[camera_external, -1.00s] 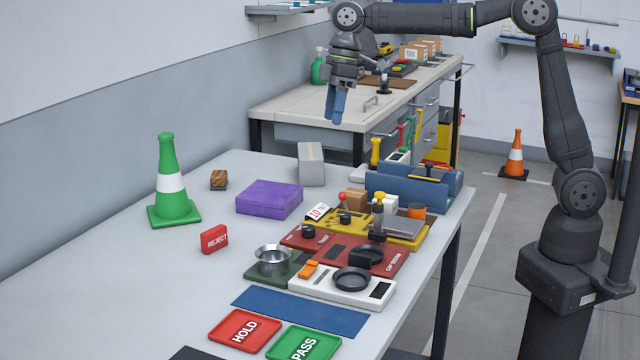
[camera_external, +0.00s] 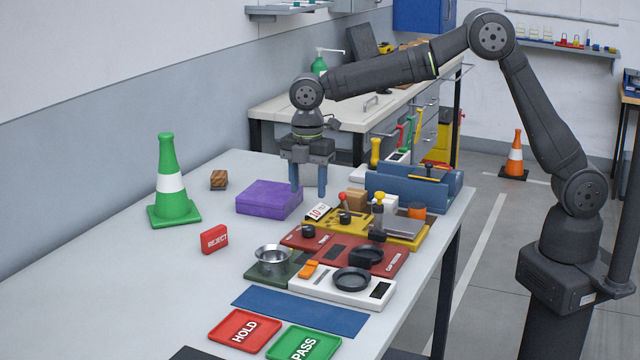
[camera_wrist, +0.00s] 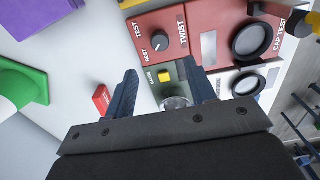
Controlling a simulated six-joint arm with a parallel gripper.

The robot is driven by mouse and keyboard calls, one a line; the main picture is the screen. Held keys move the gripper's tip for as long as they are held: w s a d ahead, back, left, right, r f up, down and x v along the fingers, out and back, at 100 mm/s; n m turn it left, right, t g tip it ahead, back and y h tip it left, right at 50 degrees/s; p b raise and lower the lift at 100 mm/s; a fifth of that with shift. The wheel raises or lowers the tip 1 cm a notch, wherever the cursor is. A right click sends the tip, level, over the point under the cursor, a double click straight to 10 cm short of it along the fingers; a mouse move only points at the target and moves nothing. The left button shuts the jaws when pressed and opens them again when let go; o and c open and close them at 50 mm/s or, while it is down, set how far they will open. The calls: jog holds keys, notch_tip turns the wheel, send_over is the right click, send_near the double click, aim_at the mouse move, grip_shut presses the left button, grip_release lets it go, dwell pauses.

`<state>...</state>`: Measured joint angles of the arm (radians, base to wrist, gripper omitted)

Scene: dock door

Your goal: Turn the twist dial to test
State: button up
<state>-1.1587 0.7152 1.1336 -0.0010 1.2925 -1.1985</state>
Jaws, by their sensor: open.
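The twist dial is a small black knob on the left part of a dark red panel (camera_external: 333,252). In the wrist view the dial (camera_wrist: 158,41) is near the top centre, with TEST and REST printed on its left side and TWIST on its right. It has a pale pointer mark, too small to read surely. My gripper (camera_external: 308,194) is open and empty, fingers pointing down, in the air behind the red panel in the external view. In the wrist view my gripper (camera_wrist: 160,74) has its fingers apart, with the dial beyond the tips. Nothing touches the dial.
A metal cup (camera_external: 272,260) on a green base and a white scale (camera_external: 343,287) stand in front of the panel. A yellow panel (camera_external: 390,232) with a red-topped lever lies behind it. A purple box (camera_external: 269,199) is close left of my gripper.

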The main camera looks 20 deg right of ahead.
aim_at(308, 227)
notch_tip(308, 227, down, 10)
jog(key=shift+r, duration=0.15)
jog(key=shift+c, duration=0.4)
jog(key=c, duration=0.9)
